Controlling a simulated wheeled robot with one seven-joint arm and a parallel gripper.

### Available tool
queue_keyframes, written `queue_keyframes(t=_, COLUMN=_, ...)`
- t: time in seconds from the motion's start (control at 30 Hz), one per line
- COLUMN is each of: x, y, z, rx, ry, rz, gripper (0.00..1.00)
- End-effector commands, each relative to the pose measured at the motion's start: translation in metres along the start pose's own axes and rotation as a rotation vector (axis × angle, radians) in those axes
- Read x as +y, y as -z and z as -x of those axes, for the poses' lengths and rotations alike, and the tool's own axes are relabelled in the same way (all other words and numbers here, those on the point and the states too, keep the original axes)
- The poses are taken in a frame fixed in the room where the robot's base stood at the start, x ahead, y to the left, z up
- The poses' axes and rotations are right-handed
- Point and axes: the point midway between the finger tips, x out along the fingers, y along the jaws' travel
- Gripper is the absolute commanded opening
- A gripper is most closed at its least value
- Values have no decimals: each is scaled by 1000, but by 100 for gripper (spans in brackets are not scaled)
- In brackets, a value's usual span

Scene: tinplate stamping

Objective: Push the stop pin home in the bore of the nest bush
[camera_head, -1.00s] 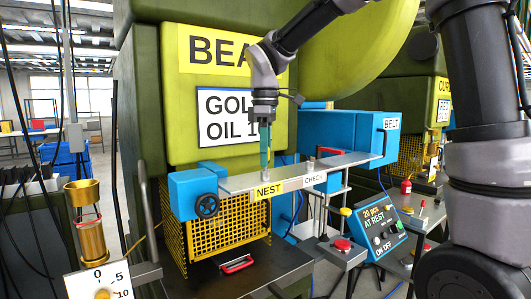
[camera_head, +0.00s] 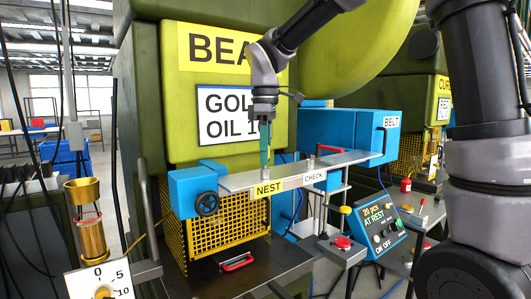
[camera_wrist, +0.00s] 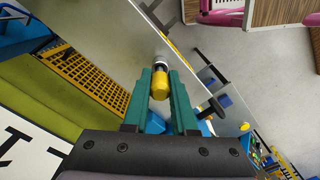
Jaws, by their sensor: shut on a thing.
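My gripper (camera_head: 265,162) points down over the NEST end of a grey metal shelf (camera_head: 235,181). In the wrist view its teal fingers (camera_wrist: 161,82) are shut on the yellow-headed stop pin (camera_wrist: 160,80). A silvery round part (camera_wrist: 159,64), which looks like the nest bush, shows just beyond the yellow head, in line with it. I cannot tell how deep the pin sits in the bore. In the head view the fingers hide the pin and bush.
A small upright metal piece (camera_head: 318,150) stands on the shelf near the CHECK label (camera_head: 314,177). A blue block with a black handwheel (camera_head: 207,204) is at the shelf's left end, and the blue BELT housing (camera_head: 365,130) is behind its right end. The yellow press guard (camera_head: 215,235) is below.

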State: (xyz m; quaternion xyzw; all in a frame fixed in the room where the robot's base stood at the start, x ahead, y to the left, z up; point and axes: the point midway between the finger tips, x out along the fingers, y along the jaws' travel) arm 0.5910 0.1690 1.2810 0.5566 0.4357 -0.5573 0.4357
Motion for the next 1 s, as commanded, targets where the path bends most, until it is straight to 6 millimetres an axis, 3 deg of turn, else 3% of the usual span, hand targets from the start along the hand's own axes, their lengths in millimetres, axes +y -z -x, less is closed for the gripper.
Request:
queue_keyframes(t=0.23, x=0, y=0, z=1, rx=1, ry=-1, rz=0, gripper=0)
queue_keyframes(t=0.27, x=0, y=0, z=1, rx=1, ry=-1, rz=0, gripper=29)
queue_keyframes(t=0.3, x=0, y=0, z=1, rx=1, ry=-1, rz=0, gripper=44)
queue_keyframes(t=0.33, x=0, y=0, z=0, rx=1, ry=-1, rz=0, gripper=56)
queue_keyframes(t=0.37, x=0, y=0, z=0, rx=1, ry=-1, rz=0, gripper=60)
queue_keyframes(t=0.73, x=0, y=0, z=5, rx=2, ry=-2, rz=0, gripper=60)
queue_keyframes(t=1.0, x=1, y=1, z=52, rx=4, ry=-5, rz=0, gripper=60)
